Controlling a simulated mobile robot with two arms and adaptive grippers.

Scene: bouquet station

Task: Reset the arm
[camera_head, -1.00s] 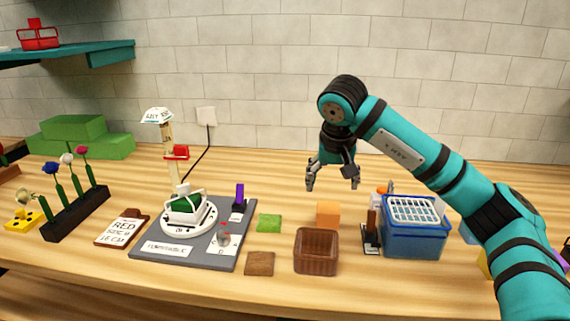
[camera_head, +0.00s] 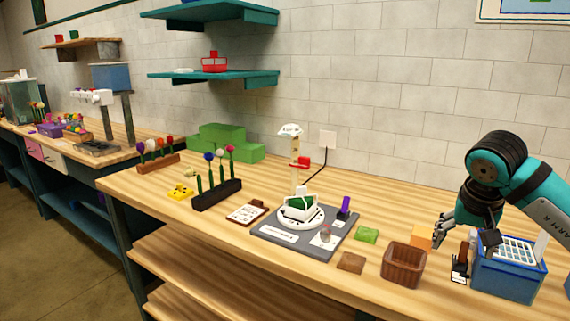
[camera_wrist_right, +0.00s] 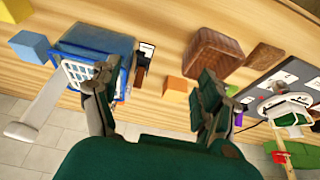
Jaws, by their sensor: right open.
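My right arm (camera_head: 535,200) comes in from the right edge in the head view. My right gripper (camera_head: 462,232) hangs over the bench's right part, by the blue crate (camera_head: 508,282) and behind the brown basket (camera_head: 404,265). In the right wrist view its two fingers (camera_wrist_right: 155,100) stand wide apart with nothing between them. Beyond them are the blue crate, an orange block (camera_wrist_right: 177,86) and the brown basket. My left gripper is in neither view.
A grey board (camera_head: 272,238) with a white round stand sits mid-bench. A flower rack (camera_head: 217,196) and green blocks (camera_head: 225,144) stand to its left. Teal shelves (camera_head: 210,78) hang on the wall. A second bench with flowers stands at the far left.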

